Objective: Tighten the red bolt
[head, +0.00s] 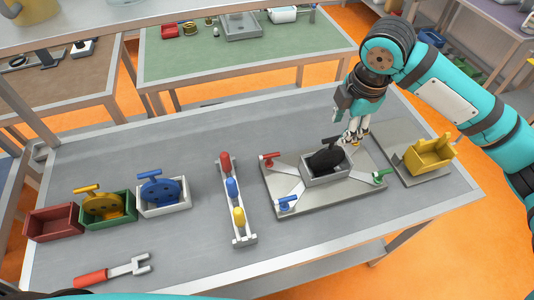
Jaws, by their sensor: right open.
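The red bolt (269,161), with a small cross handle, stands at the back-left corner of a grey fixture plate (325,200). A blue bolt (287,203) is at the plate's front left and a green bolt (380,177) at its right. A black wheel-like part (325,157) sits in a grey box (326,175) at the plate's middle. My right gripper (354,142) points down, open, behind and right of the black part and well right of the red bolt. I see nothing held in it. My left gripper is out of view.
A yellow block (430,154) stands on a plate at the right. A rack with red, blue and yellow handles (232,192) is left of the fixture. Coloured boxes (54,222) and a red-handled fork tool (113,270) are farther left. Bare tabletop lies between.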

